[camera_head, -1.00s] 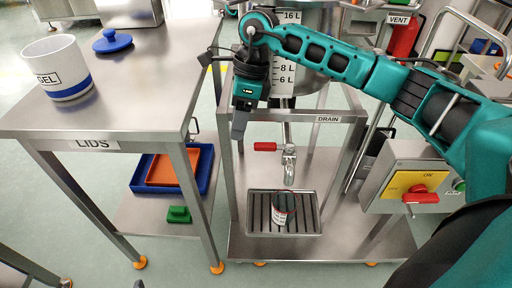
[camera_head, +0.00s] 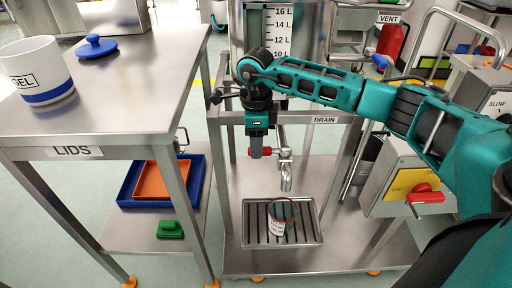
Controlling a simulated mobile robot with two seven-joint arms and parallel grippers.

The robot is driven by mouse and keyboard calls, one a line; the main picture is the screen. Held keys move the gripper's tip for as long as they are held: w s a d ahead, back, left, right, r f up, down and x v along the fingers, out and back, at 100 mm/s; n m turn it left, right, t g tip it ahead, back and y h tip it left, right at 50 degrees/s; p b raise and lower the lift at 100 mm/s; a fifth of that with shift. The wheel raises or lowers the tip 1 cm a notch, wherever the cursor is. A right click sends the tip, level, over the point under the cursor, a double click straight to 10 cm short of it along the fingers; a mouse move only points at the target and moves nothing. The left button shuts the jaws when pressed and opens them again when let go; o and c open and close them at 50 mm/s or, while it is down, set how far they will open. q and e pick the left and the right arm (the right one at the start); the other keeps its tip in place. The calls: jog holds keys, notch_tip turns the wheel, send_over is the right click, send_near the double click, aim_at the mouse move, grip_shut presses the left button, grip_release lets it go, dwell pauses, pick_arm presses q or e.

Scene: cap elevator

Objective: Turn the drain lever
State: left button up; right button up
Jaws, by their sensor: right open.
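The drain lever (camera_head: 267,152) has a red handle on the metal drain tap (camera_head: 286,170), below the DRAIN label. It points left from the tap. My right gripper (camera_head: 257,154) hangs down at the handle's left end, with its fingers overlapping that end in the picture. It is open, though the gap between its fingers is hard to see. I cannot tell whether the fingers touch the lever. A labelled cup (camera_head: 281,217) stands on the drip tray (camera_head: 254,236) below the spout. My left gripper is out of view.
The steel LIDS table (camera_head: 140,110) stands at left with a white and blue GEL jar (camera_head: 38,72) and a blue lid (camera_head: 96,46). Frame posts flank the tap. A control box with a red switch (camera_head: 425,194) is at right.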

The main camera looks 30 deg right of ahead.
jog(key=shift+f, duration=0.55)
grip_shut()
dwell(0.4)
